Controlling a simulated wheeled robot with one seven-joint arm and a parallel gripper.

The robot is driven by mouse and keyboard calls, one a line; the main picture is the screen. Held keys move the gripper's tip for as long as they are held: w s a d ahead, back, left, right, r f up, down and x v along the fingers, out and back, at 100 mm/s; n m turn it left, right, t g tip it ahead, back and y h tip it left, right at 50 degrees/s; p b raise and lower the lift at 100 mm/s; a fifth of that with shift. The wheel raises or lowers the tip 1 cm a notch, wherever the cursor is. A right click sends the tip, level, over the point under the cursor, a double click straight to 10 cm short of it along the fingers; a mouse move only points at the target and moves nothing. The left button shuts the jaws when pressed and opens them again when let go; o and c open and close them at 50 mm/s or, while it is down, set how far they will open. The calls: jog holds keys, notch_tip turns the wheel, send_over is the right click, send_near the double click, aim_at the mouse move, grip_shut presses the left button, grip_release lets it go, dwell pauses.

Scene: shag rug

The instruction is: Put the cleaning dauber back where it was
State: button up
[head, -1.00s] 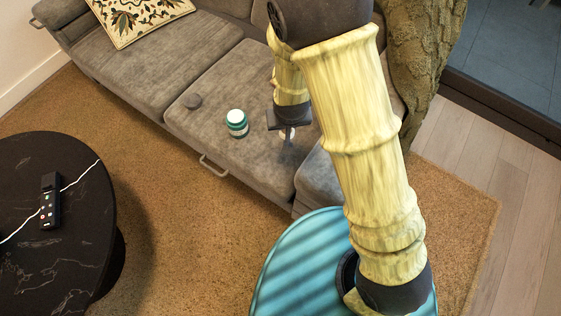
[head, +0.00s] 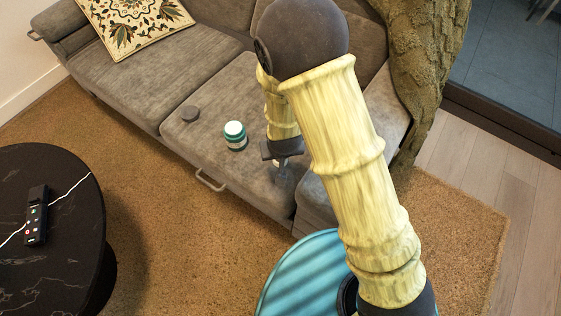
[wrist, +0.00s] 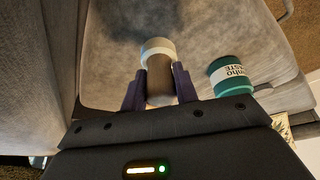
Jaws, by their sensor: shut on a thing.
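The cleaning dauber, a grey-brown cylinder with a whitish end (wrist: 159,62), is between the fingers of my gripper (wrist: 160,88) in the wrist view. My gripper is shut on it. In the head view my gripper (head: 281,163) is over the front right part of the grey sofa seat (head: 190,150), and the dauber is mostly hidden there. I cannot tell whether the dauber touches the cushion. A teal-and-white jar (head: 235,136) stands on the seat left of my gripper; in the wrist view the jar (wrist: 231,76) is to the right of the dauber.
A patterned cushion (head: 130,25) lies at the far left. A black round table (head: 65,230) with a remote (head: 36,217) stands at left. Seat between jar and patterned cushion is mostly clear.

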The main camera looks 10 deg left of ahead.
jog(key=shift+f+b, duration=0.75)
jog(key=shift+f, duration=1.15)
jog(key=shift+f, duration=0.3)
jog(key=o, duration=1)
jog(key=shift+r, duration=0.1)
jog(key=shift+c, duration=0.2)
